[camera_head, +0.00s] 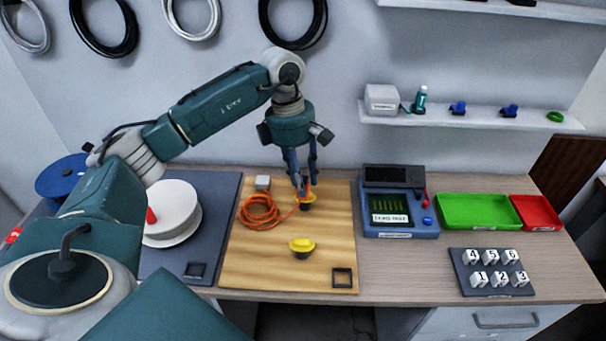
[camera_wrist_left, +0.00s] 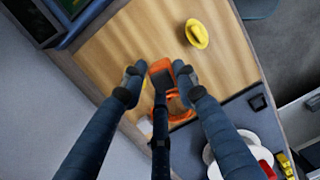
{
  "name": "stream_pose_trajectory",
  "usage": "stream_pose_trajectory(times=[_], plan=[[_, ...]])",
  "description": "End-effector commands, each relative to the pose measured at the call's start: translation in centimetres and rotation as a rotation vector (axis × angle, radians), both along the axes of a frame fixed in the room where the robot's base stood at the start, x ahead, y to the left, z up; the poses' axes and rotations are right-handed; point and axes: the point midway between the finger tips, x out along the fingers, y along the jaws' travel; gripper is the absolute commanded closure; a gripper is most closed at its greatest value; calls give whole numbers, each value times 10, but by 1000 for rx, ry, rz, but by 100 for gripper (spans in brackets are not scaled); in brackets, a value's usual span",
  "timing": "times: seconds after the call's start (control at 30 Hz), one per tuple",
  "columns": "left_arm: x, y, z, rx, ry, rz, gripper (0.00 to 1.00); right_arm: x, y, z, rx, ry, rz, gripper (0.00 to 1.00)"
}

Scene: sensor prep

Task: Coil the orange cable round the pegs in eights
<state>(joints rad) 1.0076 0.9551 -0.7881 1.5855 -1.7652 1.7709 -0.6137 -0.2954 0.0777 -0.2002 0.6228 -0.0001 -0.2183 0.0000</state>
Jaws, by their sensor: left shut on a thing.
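The orange cable (camera_head: 260,211) lies as a loose coil on the wooden board, with a strand running right toward my left gripper. My left gripper (camera_head: 302,187) reaches down over the back of the board, close to the far yellow-topped peg (camera_head: 308,198), which it partly hides. In the left wrist view its fingers (camera_wrist_left: 160,78) are shut on an orange part of the cable, and more cable (camera_wrist_left: 178,112) shows behind them. The near yellow-topped peg (camera_head: 301,246) stands free and also shows in the left wrist view (camera_wrist_left: 197,34). My right gripper is not in view.
The wooden board (camera_head: 245,270) has a small grey block (camera_head: 263,182) at its back and a dark square (camera_head: 342,278) at its front. A white spool (camera_head: 172,208) stands left. A blue meter (camera_head: 399,216), a green tray (camera_head: 480,211) and a red tray (camera_head: 536,212) stand right.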

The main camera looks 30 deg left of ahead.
Motion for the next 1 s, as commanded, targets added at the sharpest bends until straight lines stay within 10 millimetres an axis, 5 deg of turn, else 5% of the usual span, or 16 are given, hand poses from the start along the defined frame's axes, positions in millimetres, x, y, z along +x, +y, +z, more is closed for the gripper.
stream_pose_trajectory(times=[0.5,1.0], plan=[[-1,-1,-51,1,0,-6,100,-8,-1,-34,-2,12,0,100],[0,-1,-55,0,-1,-7,100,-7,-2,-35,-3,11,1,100]])
